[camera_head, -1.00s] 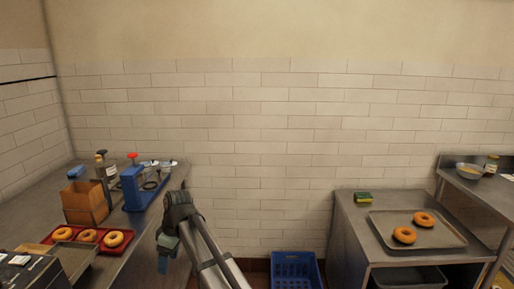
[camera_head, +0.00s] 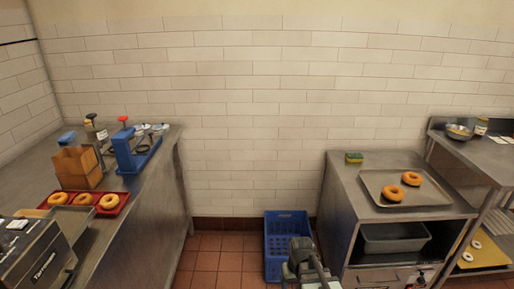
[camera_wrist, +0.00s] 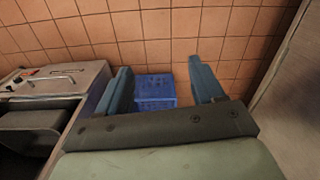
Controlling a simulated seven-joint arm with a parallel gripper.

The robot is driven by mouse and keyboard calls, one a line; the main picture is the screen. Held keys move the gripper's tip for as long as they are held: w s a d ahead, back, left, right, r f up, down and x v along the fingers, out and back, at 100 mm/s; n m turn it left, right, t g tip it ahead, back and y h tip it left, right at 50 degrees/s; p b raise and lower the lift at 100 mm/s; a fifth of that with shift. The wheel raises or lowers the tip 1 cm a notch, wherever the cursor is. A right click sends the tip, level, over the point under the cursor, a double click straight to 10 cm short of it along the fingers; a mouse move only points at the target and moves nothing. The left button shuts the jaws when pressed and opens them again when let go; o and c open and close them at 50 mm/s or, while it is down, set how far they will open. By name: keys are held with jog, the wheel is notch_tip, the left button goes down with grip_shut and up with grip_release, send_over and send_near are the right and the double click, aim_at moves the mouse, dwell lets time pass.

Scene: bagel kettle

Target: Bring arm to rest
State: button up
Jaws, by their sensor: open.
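My gripper (camera_wrist: 160,88) is open and empty in the wrist view, its two blue-grey fingers spread apart. The tiled floor and a blue crate show beyond and between them. In the head view my arm shows at the bottom, right of centre, in front of the blue crate; the fingers cannot be made out there. Nothing is held.
The blue crate (camera_head: 287,232) stands on the floor between two steel counters. The left counter (camera_head: 150,215) bears a red tray (camera_head: 122,204) of bagels and a blue stand (camera_head: 133,160). The right counter (camera_head: 345,190) bears a tray (camera_head: 440,200) with two bagels and a sponge (camera_head: 354,158).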

jog(key=s+d+f+g, duration=0.1)
jog(key=s+f+g, duration=0.1)
jog(key=s+f, duration=0.5)
jog(key=s+d+f+m+g, duration=0.1)
jog(key=s+f+g, duration=0.1)
jog(key=s+f, duration=0.6)
jog(key=s+d+f+g, duration=0.1)
jog(key=s+f+g, duration=0.2)
jog(key=s, duration=1.4)
notch_tip(320, 180, down, 4)
jog(key=shift+s+d+f+m, duration=0.25)
jog(key=shift+s+d+m, duration=0.05)
jog(key=shift+s+d, duration=0.1)
